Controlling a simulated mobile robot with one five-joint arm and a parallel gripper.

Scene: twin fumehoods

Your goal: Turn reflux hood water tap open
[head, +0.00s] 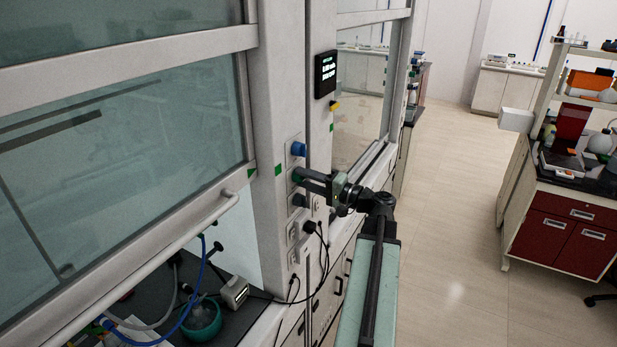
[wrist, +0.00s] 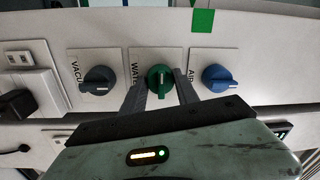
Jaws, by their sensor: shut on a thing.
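In the head view my gripper (head: 301,176) reaches the post from the right at the middle knob of a vertical row. The green knob is mostly hidden there by the fingers.
Sockets with a black plug and cable (head: 310,227) are below. The left hood sash (head: 120,150) is partly raised. The aisle floor (head: 455,200) is clear.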

